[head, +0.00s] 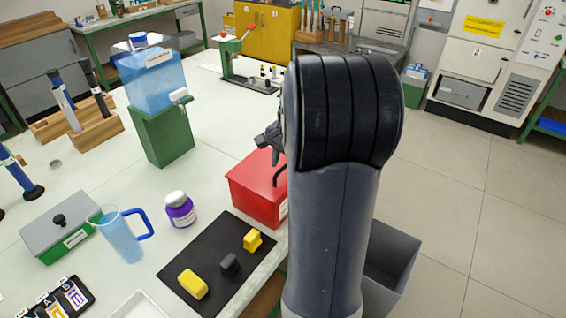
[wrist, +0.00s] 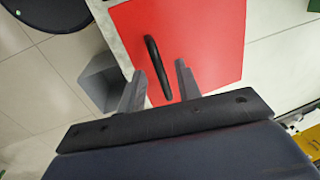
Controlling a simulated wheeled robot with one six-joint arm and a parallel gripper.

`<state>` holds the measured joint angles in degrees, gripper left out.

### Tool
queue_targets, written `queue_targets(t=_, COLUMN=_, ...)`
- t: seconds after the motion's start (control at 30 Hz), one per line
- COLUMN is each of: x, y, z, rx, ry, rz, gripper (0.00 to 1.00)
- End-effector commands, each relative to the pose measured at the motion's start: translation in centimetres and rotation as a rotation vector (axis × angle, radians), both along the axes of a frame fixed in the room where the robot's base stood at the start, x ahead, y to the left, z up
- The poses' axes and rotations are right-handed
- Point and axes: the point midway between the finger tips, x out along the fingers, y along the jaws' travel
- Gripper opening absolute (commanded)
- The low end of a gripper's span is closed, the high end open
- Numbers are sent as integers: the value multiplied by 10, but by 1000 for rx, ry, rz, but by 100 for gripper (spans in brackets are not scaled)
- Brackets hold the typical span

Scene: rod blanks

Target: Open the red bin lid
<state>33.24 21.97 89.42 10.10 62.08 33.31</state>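The red bin (head: 262,196) stands at the right edge of the table, partly hidden behind my arm. Its flat red lid (wrist: 208,35) looks shut. A black bar handle (wrist: 157,68) rises from the lid; part of it also shows in the head view (head: 279,168). My gripper (wrist: 160,77) is over the lid with its two grey fingers apart, one on each side of the handle in the wrist view. Neither finger visibly presses on the handle. In the head view only a dark part of my gripper (head: 268,138) shows beside my arm, above the bin.
A black mat (head: 213,262) with two yellow blocks and a dark one lies in front of the bin. A purple jar (head: 180,210), a blue jug (head: 122,235) and a green stand (head: 163,135) with a blue tank are to the left. A grey container (head: 392,255) is below right.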

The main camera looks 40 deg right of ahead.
Motion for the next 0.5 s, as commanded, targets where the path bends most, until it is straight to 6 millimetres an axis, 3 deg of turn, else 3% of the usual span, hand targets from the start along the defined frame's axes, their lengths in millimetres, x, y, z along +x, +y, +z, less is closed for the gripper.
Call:
queue_targets(t=0.1, x=0, y=0, z=0, rx=0, ry=0, rz=0, gripper=31)
queue_targets(t=0.5, x=0, y=0, z=1, rx=0, ry=0, rz=0, gripper=0)
